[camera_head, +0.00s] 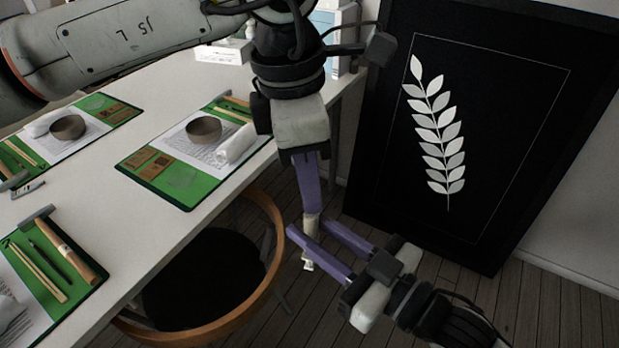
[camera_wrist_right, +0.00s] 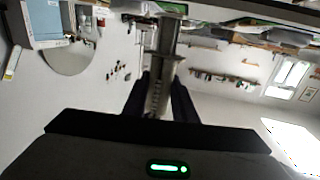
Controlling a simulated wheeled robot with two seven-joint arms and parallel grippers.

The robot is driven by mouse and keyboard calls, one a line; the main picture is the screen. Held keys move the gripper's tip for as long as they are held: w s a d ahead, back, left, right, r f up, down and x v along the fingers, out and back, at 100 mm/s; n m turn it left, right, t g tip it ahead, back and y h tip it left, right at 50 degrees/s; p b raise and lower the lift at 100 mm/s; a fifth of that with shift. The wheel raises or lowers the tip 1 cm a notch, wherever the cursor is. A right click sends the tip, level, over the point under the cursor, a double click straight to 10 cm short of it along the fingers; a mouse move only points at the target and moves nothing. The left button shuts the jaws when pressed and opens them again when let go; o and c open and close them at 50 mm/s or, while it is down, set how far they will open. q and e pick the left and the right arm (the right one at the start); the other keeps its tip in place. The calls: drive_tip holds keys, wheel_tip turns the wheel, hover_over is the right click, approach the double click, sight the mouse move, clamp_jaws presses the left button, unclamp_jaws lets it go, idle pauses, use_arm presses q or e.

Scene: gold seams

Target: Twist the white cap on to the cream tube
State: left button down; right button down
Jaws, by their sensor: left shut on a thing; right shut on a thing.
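My left gripper (camera_head: 311,205) points down beyond the table edge, shut on the cream tube (camera_head: 311,223), whose short pale part shows below its purple fingers. My right gripper (camera_head: 306,229) reaches in from the lower right, its purple fingers just below the left fingertips and on either side of the pale pieces. A small white piece, seemingly the white cap (camera_head: 308,264), shows below the right fingers. The right fingers hide most of it, so I cannot tell whether cap and tube touch. In the right wrist view, a dark ribbed piece (camera_wrist_right: 155,95) stands between the fingers.
The white table (camera_head: 140,215) at left holds green mats (camera_head: 170,188) with bowls, a rolled white cloth (camera_head: 236,144) and tools. A round wooden chair (camera_head: 255,300) stands below the grippers. A black panel with a white leaf (camera_head: 500,120) leans at the right wall.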

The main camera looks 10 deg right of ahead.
use_arm(q)
drive_tip(key=shift+f, duration=0.55)
idle(0.4)
drive_tip(key=m, duration=0.4)
drive_tip(key=shift+g, duration=0.3)
drive_tip(key=m, duration=0.4)
drive_tip(key=shift+w, duration=0.1)
drive_tip(key=m, duration=0.4)
drive_tip(key=shift+d+y, duration=0.1)
drive_tip(key=shift+y, duration=0.3)
drive_tip(key=m, duration=0.5)
drive_tip(key=shift+g+y, duration=0.3)
drive_tip(key=shift+g, duration=0.1)
drive_tip(key=c, duration=1.7)
unclamp_jaws()
